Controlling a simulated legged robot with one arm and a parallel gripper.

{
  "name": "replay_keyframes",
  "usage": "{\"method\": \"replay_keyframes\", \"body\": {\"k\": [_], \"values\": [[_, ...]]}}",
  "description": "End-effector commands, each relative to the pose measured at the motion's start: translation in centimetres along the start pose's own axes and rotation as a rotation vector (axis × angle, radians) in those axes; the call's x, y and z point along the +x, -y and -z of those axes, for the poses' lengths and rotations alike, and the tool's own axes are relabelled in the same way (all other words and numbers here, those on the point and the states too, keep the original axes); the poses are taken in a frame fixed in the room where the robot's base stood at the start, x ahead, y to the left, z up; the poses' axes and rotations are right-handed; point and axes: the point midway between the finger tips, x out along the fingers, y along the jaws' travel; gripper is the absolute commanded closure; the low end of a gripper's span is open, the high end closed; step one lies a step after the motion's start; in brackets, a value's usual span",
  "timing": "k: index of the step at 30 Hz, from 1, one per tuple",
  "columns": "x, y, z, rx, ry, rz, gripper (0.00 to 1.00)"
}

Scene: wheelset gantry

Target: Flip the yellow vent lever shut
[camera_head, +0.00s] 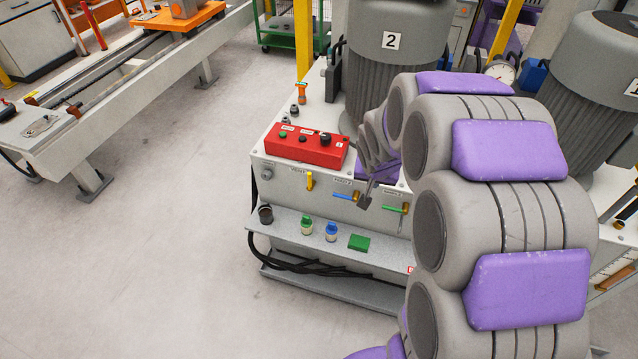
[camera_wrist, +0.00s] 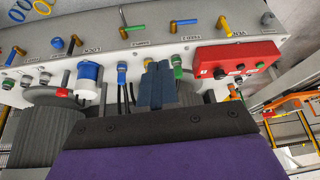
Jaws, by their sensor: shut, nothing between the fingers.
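The yellow vent lever (camera_head: 310,181) stands upright on the white front panel, below the red control box. It also shows in the wrist view (camera_wrist: 223,24), slanted near the top right. A blue lever (camera_head: 345,196) and a green lever (camera_head: 395,208) lie roughly level to its right. My gripper (camera_head: 366,199) is in front of the panel, by the blue lever and right of the yellow one, apart from the yellow lever. In the wrist view its dark fingers (camera_wrist: 157,86) are together and empty. Part of the panel is hidden behind my arm.
The red control box (camera_head: 305,147) with knobs sits on the cabinet top. A lower shelf holds green and blue fittings (camera_head: 331,231) and a green block (camera_head: 358,242). Large grey motors (camera_head: 397,60) stand behind.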

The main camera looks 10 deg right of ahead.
Motion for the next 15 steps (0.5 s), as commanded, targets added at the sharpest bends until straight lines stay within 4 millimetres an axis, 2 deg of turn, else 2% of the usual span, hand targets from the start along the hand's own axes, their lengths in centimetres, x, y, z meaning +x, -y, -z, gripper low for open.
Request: {"method": "replay_keyframes", "body": {"k": [1,6,15], "values": [[1.3,0.1,1.1,0.017,-0.021,0.01,1.0],[5.2,0.8,4.7,0.078,-0.104,0.062,1.0],[11.9,2.0,9.4,0.185,-0.225,0.188,1.0]]}}
